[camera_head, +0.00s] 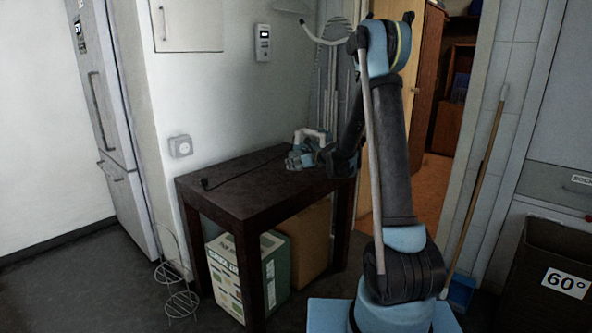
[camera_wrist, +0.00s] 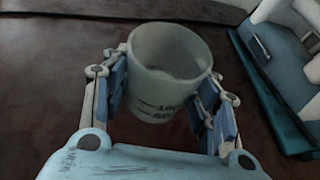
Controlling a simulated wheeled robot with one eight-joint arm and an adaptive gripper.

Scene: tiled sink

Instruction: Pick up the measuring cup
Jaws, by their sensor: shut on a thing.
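The measuring cup (camera_wrist: 168,62) is a whitish, translucent cup with dark markings near its base. In the wrist view it sits between the two blue-padded fingers of my gripper (camera_wrist: 165,105), which are shut on it from both sides. A dark brown tabletop shows behind and below it. In the head view my gripper (camera_head: 309,155) is over the right part of the dark table (camera_head: 225,185). The cup is hard to make out there, and I cannot tell whether it touches the table.
A black cord (camera_head: 240,172) lies across the table. A blue object (camera_wrist: 265,75) lies at the right in the wrist view. A printed box (camera_head: 225,275) and a brown box (camera_head: 308,240) stand under the table. A wire rack (camera_head: 172,270) stands on the floor at left.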

